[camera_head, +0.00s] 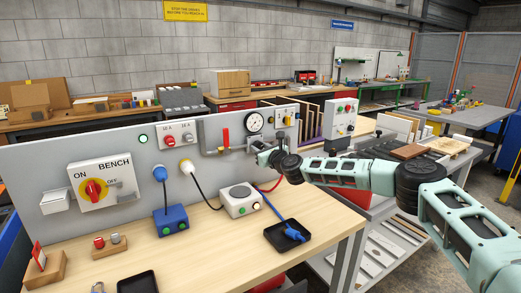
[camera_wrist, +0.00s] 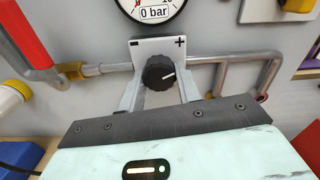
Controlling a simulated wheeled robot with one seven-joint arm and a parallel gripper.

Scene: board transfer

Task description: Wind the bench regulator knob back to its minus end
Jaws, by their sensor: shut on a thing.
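The regulator knob (camera_wrist: 158,72) is black and ribbed, below a white plate (camera_wrist: 150,46) marked minus at left and plus at right. Its white pointer line points right and slightly up, toward the plus side. My gripper (camera_wrist: 159,88) has one finger on each side of the knob and is shut on it. The round gauge (camera_wrist: 152,8) above reads 0 bar; its top is cut off. In the head view the gauge (camera_head: 255,122) is on the grey panel, and my gripper (camera_head: 258,148) reaches the panel just below it, hiding the knob.
A red-handled valve (camera_head: 225,139) is on the pipe left of the regulator; its red lever (camera_wrist: 26,35) is close in the wrist view. Pipe (camera_wrist: 235,62) bends down at right. Below are a white hotplate box (camera_head: 240,200), cables and a black tray (camera_head: 287,236) on the bench.

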